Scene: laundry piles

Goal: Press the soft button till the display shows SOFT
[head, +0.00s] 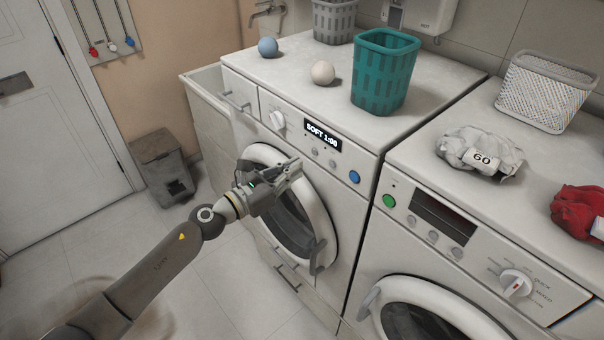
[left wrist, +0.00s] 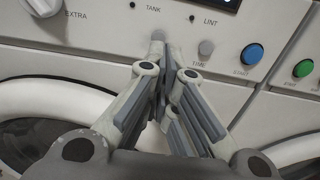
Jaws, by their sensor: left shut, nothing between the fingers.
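The display (head: 322,135) on the left machine's front panel reads "SOFT 1:00". Two small grey buttons sit below it. In the left wrist view, the right one (left wrist: 206,47) has "TIME" under it. The left one (head: 315,152) is partly behind my fingertips in the wrist view (left wrist: 158,35), and its label is hidden there. My left gripper (head: 295,166) is shut and empty, in front of the panel just below and left of that button. I cannot tell whether it touches. My right gripper is not in view.
A blue START button (head: 354,177) is right of the grey buttons, and a dial (head: 278,120) is left of them. The round door (head: 290,205) lies below my gripper. A second machine with a green button (head: 389,201) stands at right. A teal basket (head: 385,75) stands on top.

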